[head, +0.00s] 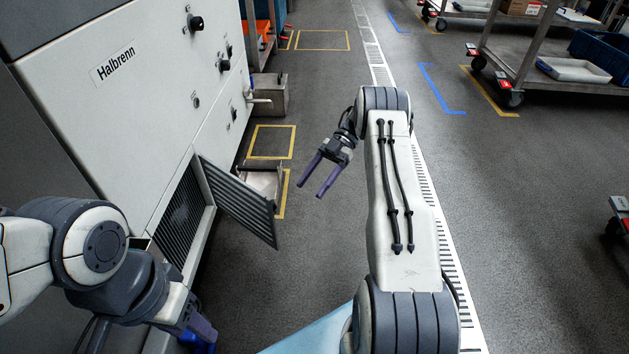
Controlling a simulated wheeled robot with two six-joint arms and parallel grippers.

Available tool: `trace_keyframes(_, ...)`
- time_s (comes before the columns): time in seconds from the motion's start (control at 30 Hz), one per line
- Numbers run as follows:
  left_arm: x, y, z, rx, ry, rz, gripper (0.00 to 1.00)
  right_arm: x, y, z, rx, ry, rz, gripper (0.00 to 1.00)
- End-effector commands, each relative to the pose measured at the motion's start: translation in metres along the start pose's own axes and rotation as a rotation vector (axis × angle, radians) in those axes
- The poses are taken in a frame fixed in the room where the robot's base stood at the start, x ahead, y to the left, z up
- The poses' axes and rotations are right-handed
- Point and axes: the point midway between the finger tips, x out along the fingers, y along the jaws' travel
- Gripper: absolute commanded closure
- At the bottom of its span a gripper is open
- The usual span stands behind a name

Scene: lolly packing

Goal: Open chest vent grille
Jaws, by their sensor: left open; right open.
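The white and grey chest, marked "Halbrenn" (115,66), stands at the left. Its slatted vent grille (240,203) is swung out from the front like a door, with a dark vent opening (181,222) behind it. My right gripper (309,190) is open and empty, to the right of the grille's free edge and apart from it. My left gripper (203,340) is low at the bottom edge, below and in front of the vent opening; its fingers are partly cut off by the frame.
Steel bins (268,97) stand on the floor beyond the grille. Trolleys (530,65) are at the upper right, one holding a blue crate (600,55). A drain strip (376,62) runs along the floor.

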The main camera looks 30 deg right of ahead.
Motion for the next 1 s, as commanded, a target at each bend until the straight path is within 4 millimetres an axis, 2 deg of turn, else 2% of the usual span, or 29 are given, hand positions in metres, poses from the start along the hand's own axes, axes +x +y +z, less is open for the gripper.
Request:
trace_keyframes(0.03,0.000,0.000,0.000,0.000,0.000,0.000,0.50,0.000,0.000,0.000,0.000,0.000,0.000,0.49)
trace_keyframes(0.17,-0.005,0.000,0.000,0.000,0.000,0.000,0.50,0.005,0.015,-0.005,-0.033,-0.018,0.025,0.98)
trace_keyframes(0.27,-0.017,0.001,-0.001,0.000,0.000,0.000,0.50,0.020,0.051,-0.015,-0.108,-0.064,0.093,1.00)
trace_keyframes(0.4,-0.038,0.003,-0.002,0.000,0.000,0.000,0.50,0.049,0.127,-0.036,-0.246,-0.176,0.254,1.00)
trace_keyframes(0.5,-0.053,0.004,-0.003,0.000,0.000,0.000,0.50,0.069,0.176,-0.047,-0.316,-0.271,0.366,1.00)
trace_keyframes(0.6,-0.068,0.005,-0.004,0.000,0.000,0.000,0.50,0.088,0.217,-0.054,-0.364,-0.382,0.455,1.00)
trace_keyframes(0.7,-0.084,0.006,-0.004,0.000,0.000,0.000,0.50,0.106,0.248,-0.059,-0.385,-0.510,0.522,1.00)
trace_keyframes(0.83,-0.105,0.008,-0.006,0.000,0.000,0.000,0.50,0.126,0.270,-0.061,-0.373,-0.700,0.569,1.00)
trace_keyframes(0.93,-0.120,0.009,-0.006,0.000,0.000,0.000,0.50,0.140,0.272,-0.060,-0.340,-0.856,0.563,1.00)
trace_keyframes(1.0,-0.131,0.009,-0.007,0.000,0.000,0.000,0.50,0.148,0.265,-0.059,-0.306,-0.970,0.535,1.00)
